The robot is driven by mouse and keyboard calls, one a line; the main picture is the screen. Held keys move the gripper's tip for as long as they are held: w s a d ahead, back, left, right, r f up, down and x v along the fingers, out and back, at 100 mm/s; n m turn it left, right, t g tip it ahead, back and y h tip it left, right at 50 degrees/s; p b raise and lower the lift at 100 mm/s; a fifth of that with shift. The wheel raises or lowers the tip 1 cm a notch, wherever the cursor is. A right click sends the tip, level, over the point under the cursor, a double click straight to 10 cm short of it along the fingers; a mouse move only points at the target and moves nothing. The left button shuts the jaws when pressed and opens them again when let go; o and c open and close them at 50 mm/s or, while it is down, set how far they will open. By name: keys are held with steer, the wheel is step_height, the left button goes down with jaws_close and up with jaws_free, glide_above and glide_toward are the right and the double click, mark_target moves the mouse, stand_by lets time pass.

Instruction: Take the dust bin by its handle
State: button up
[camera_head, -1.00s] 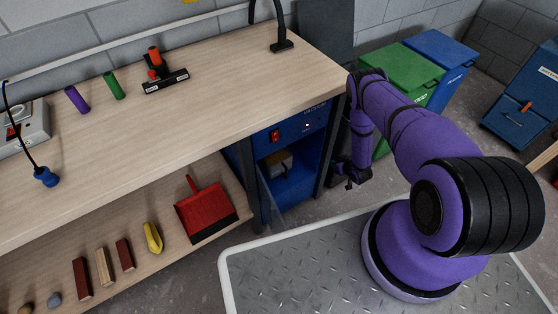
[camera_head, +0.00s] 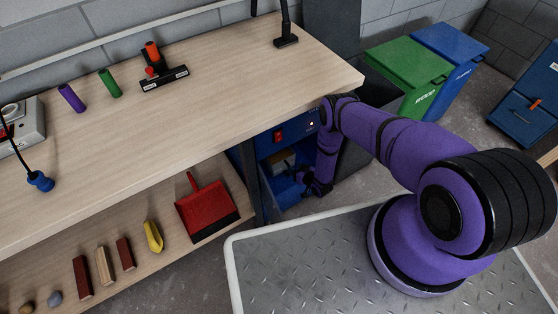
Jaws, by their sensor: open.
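Under the right end of the bench stands a blue unit (camera_head: 287,130) with a red switch and an open-fronted compartment. A dust bin (camera_head: 285,188) seems to be the blue, see-through-fronted box in its lower part, with something pale inside. Its handle cannot be made out from here; my arm hides the right side of the unit. My gripper (camera_head: 303,181) is small in the view, low in front of the compartment at its right side. It is open and seems empty. Whether it touches the bin cannot be told.
A red dustpan (camera_head: 206,208) lies on the lower shelf (camera_head: 135,212), beside a yellow object (camera_head: 153,236) and several blocks. The bench top (camera_head: 210,115) overhangs the unit. Green (camera_head: 408,72) and blue (camera_head: 450,55) lidded bins stand behind my arm.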

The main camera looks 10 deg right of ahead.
steer(key=shift+x, duration=2.25)
steer(key=shift+s+a, duration=0.1)
steer(key=shift+a, duration=0.1)
jaws_close()
steer(key=shift+s, duration=0.1)
